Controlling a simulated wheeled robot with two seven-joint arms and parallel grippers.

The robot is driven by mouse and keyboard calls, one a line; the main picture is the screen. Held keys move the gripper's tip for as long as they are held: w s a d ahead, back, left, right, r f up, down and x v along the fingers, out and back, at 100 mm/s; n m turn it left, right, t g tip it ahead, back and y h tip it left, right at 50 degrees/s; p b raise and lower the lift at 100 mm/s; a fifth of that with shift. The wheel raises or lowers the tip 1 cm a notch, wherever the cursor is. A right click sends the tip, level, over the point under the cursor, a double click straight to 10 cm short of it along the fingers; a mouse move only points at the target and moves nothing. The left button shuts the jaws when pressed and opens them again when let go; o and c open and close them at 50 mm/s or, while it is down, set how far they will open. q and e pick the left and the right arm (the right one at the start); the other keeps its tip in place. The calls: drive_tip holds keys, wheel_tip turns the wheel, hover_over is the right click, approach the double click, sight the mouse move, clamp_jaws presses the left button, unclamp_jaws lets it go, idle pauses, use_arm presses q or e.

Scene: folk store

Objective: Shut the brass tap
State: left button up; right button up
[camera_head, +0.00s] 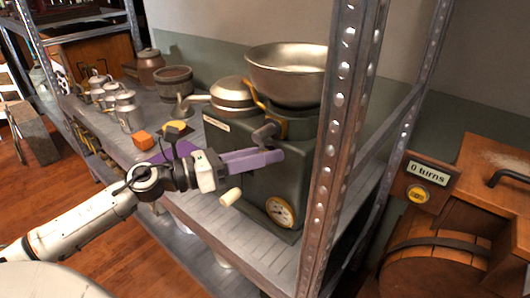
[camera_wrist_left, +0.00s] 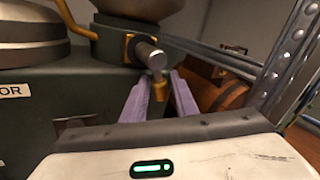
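The brass tap (camera_head: 265,132) sits at the upper front of a dark green machine (camera_head: 214,136), below a large metal bowl (camera_head: 288,70). In the left wrist view the tap (camera_wrist_left: 159,88) shows as a brass piece hanging under a grey metal cylinder (camera_wrist_left: 148,54). My left gripper (camera_head: 281,156) reaches in from the left with its purple fingers just below the tap. In the left wrist view my left gripper (camera_wrist_left: 158,82) is open, with the brass piece between its fingertips and a small gap on each side. Contact cannot be told. My right gripper is out of view.
A round gauge (camera_head: 281,212) and a pale handle (camera_head: 230,197) are on the machine's front. A perforated metal post (camera_head: 337,120) stands close to the right. Tins, pots and an orange block (camera_head: 143,141) are on the shelf at left. A wooden churn (camera_head: 432,262) stands at right.

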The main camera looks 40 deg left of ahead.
use_arm(q)
drive_tip(key=shift+w+d, duration=0.1)
drive_tip(key=shift+c, duration=0.4)
clamp_jaws()
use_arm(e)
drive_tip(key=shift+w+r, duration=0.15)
